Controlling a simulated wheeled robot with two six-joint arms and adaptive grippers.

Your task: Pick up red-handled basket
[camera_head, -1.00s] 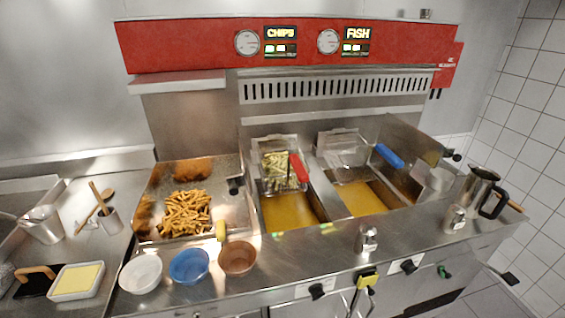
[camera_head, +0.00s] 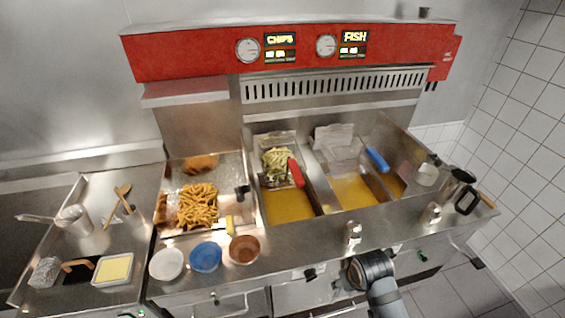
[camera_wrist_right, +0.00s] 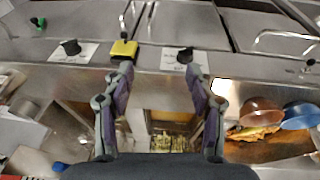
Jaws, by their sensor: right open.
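The red-handled basket (camera_head: 277,164) hangs in the left fryer well under the CHIPS sign and holds pale chips. Its red handle (camera_head: 296,173) slants toward the front. In the right wrist view, what looks like this basket (camera_wrist_right: 174,142) lies beyond my fingers; no red handle can be made out there. My right gripper (camera_wrist_right: 158,85) is open, its two purple fingers wide apart with nothing between them. It is over the counter's front side, short of the basket. My right arm shows at the bottom of the head view. My left gripper is not in view.
A blue-handled basket (camera_head: 338,146) sits in the right well. White, blue and brown bowls (camera_head: 244,250) line the counter's front edge beside the tray of fried chips (camera_head: 196,205). Metal shakers (camera_head: 353,233) stand in front of the wells. A metal jug (camera_head: 458,184) stands at the right.

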